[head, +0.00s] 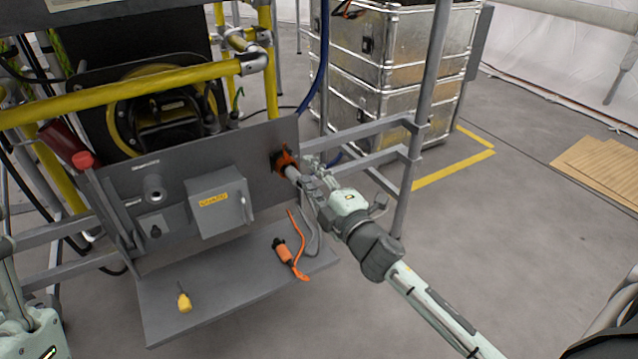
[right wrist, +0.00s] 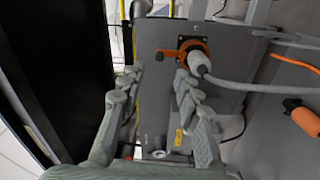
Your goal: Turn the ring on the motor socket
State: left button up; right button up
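The motor socket (head: 281,160) is an orange fitting at the right end of the grey upright panel. In the right wrist view its orange ring (right wrist: 186,45) has a tab sticking out to the left. A pale plug (right wrist: 199,63) with a grey cable sits in the socket. My right gripper (head: 307,180) is close in front of the socket and partly covers it in the head view. In the right wrist view the right gripper (right wrist: 157,78) is open, with nothing between its fingers. The ring lies beyond the fingertips, apparently not touched.
A grey switch box (head: 218,204) is left of the socket. An orange connector (head: 284,251) and a yellow plug (head: 184,299) lie on the grey shelf (head: 225,290). A grey metal frame (head: 412,160) stands right of the gripper.

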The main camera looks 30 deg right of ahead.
jog(key=s, duration=0.4)
jog(key=shift+d+f, duration=0.1)
dwell(0.3)
